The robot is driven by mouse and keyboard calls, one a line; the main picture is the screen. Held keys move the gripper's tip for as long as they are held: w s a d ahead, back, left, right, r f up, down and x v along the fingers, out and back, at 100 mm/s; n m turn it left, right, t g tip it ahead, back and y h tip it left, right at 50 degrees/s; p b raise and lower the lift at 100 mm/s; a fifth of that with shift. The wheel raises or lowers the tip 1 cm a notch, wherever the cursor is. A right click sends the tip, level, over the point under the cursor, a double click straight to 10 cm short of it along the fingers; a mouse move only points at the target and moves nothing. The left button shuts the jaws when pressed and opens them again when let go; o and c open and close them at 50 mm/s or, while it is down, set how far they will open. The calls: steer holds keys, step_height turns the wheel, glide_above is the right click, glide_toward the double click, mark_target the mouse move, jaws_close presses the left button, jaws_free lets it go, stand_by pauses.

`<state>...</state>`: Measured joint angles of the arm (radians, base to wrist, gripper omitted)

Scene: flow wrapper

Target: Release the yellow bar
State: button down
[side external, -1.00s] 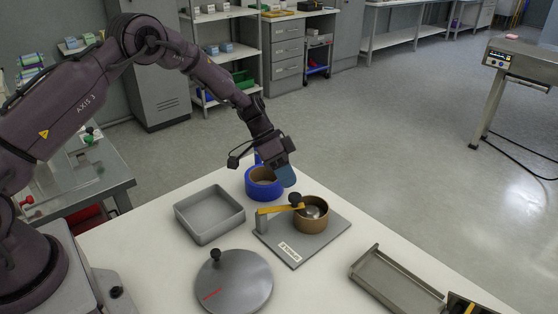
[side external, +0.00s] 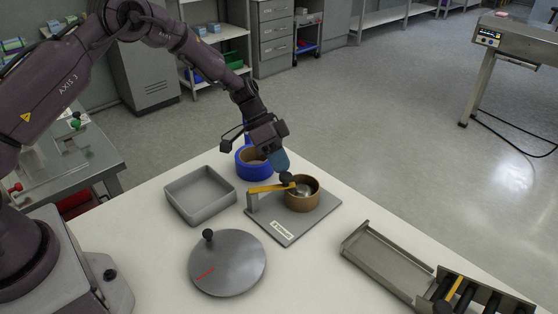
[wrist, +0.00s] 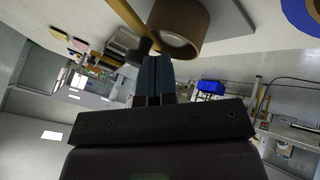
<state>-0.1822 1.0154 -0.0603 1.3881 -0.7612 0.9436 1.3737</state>
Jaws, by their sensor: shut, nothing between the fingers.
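A yellow bar (side external: 268,188) runs from an upright post on a grey plate (side external: 285,233) to the brown roll (side external: 302,197). A black knob (side external: 286,178) sits at the bar's roll end. My gripper (side external: 282,169) is shut and empty, its fingertips just above the knob; I cannot tell whether they touch it. In the wrist view the shut fingers (wrist: 155,65) point at the dark knob (wrist: 155,49), between the yellow bar (wrist: 128,17) and the brown roll (wrist: 180,25).
A blue roll (side external: 252,168) stands behind the plate. A grey tray (side external: 200,212) is at left, with a round knobbed lid (side external: 228,265) in front. A metal trough (side external: 385,262) leads to black rollers with a yellow strip at front right. Table between lid and trough is clear.

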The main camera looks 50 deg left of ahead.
mark_target(289, 178)
steer(key=shift+d+m, duration=0.2)
steer(key=shift+m, duration=0.1)
steer(key=d+m+g, duration=0.1)
steer(key=m, duration=0.1)
steer(key=shift+s+d+m+g, duration=0.2)
steer(key=shift+d+m+g, duration=0.1)
steer(key=shift+d+g, duration=0.1)
steer(key=m+g, duration=0.1)
steer(key=s+d+m, duration=0.1)
steer(key=shift+d+m+g+y, duration=0.3)
steer(key=shift+g, duration=0.1)
steer(key=s+m+g+y, duration=0.1)
steer(key=m, duration=0.1)
steer(key=s+d+m+g, duration=0.1)
steer(key=m, duration=0.1)
steer(key=s+d+m+g+y, duration=0.1)
steer(key=m, duration=0.1)
steer(key=shift+d+y, duration=0.25)
steer(key=shift+y, duration=0.05)
steer(key=shift+a, duration=0.8)
